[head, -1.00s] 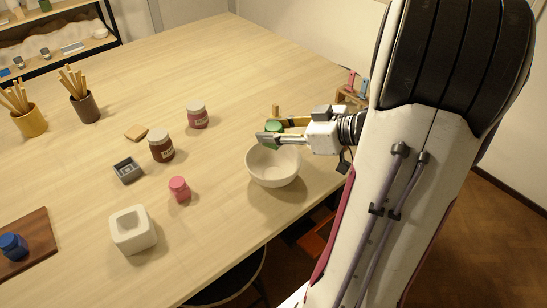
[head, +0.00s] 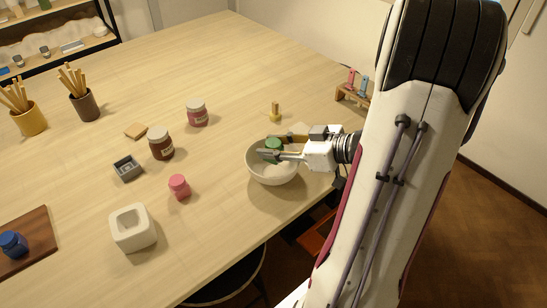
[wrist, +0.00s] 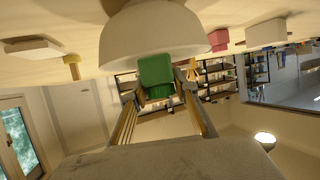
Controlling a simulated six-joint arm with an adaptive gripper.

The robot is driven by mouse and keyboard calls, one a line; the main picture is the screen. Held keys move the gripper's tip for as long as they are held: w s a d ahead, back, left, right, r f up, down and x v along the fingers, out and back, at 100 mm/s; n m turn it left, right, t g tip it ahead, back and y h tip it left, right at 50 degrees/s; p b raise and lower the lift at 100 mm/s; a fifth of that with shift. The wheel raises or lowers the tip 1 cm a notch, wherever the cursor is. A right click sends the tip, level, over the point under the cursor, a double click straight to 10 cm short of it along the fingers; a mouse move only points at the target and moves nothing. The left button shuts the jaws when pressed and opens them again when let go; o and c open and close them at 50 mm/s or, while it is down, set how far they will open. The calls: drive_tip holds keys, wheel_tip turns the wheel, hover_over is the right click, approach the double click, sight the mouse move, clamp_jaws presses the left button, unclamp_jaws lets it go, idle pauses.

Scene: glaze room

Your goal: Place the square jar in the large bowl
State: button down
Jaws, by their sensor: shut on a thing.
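The square jar is green with a boxy body. In the head view the square jar (head: 273,144) is between my gripper's fingers, over the large bowl's opening. My gripper (head: 272,154) comes in from the right, shut on the jar, with its fingers at the bowl's rim. The large bowl (head: 272,177) is white and stands on the table near its right edge. In the wrist view the jar (wrist: 156,75) is between the fingertips (wrist: 158,92), in front of the white bowl (wrist: 150,38). I cannot tell if the jar touches the bowl.
A small pink jar (head: 180,187) and a white square pot (head: 133,228) stand left of the bowl. Two lidded jars (head: 161,143) (head: 197,113) stand farther back. A yellow peg (head: 275,112) and a small wooden rack (head: 352,94) are behind the bowl.

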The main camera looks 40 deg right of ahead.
drive_tip(key=shift+f, duration=0.1)
drive_tip(key=shift+f, duration=1.95)
drive_tip(key=shift+f, duration=0.25)
drive_tip(key=c, duration=1.8)
unclamp_jaws()
drive_tip(key=shift+c, duration=0.2)
drive_tip(key=shift+s+r, duration=0.15)
drive_tip(key=shift+r, duration=0.15)
drive_tip(key=v, duration=1.1)
drive_tip(key=shift+s+r, duration=0.25)
drive_tip(key=shift+s, duration=0.05)
drive_tip(key=shift+w+d, duration=0.1)
drive_tip(key=shift+d, duration=0.05)
